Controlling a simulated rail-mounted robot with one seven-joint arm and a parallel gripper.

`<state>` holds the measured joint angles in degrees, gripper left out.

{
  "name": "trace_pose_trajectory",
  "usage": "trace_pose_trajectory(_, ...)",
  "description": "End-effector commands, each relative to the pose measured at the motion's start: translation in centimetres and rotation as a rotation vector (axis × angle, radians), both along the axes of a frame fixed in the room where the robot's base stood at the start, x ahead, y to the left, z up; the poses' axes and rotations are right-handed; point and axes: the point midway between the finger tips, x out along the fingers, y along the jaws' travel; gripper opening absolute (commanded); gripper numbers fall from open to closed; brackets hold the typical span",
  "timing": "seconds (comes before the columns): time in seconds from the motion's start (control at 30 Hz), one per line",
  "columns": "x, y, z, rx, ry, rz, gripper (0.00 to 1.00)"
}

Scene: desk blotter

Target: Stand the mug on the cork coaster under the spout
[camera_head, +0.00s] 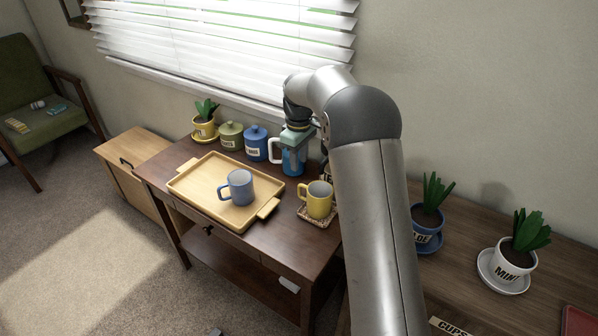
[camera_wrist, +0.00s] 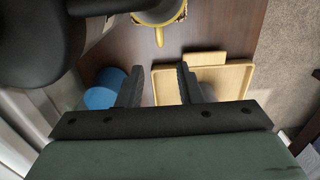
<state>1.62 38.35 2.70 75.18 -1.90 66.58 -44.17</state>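A yellow mug (camera_head: 319,199) stands upright on the cork coaster (camera_head: 312,219), beside a dark labelled dispenser (camera_head: 326,172) mostly hidden behind my arm. In the wrist view the yellow mug (camera_wrist: 158,14) is cut by the top edge, its handle pointing towards my gripper. A dark rounded body (camera_wrist: 35,40) fills the top left there; I cannot make out the spout. A blue-grey mug (camera_head: 238,188) stands upright on the wooden tray. My gripper (camera_wrist: 160,82) is open and empty, apart from the yellow mug; in the head view it (camera_head: 296,138) is over the back of the desk.
The wooden tray (camera_head: 190,188) takes up the desk's left half. A potted plant (camera_head: 204,128), a green canister (camera_head: 231,136) and a blue canister (camera_head: 255,144) line the back. A round blue lid (camera_wrist: 104,90) is close to one finger. Potted plants stand on the right-hand table.

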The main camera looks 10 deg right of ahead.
Motion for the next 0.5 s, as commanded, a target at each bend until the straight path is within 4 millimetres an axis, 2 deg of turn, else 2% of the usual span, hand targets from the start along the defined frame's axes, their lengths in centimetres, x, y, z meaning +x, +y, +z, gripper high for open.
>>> trace_pose_trajectory(0.1,0.0,0.0,1.1,0.000,0.000,0.000,0.33)
trace_pose_trajectory(0.23,-0.1,0.0,1.5,0.000,0.000,-0.002,0.33)
trace_pose_trajectory(0.33,-1.3,0.0,2.3,-0.002,-0.001,-0.028,0.33)
trace_pose_trajectory(0.43,-4.7,0.0,3.9,-0.007,-0.003,-0.102,0.33)
trace_pose_trajectory(0.47,-6.2,0.0,4.5,-0.009,-0.004,-0.134,0.33)
trace_pose_trajectory(0.5,-8.5,-0.1,5.2,-0.011,-0.004,-0.182,0.33)
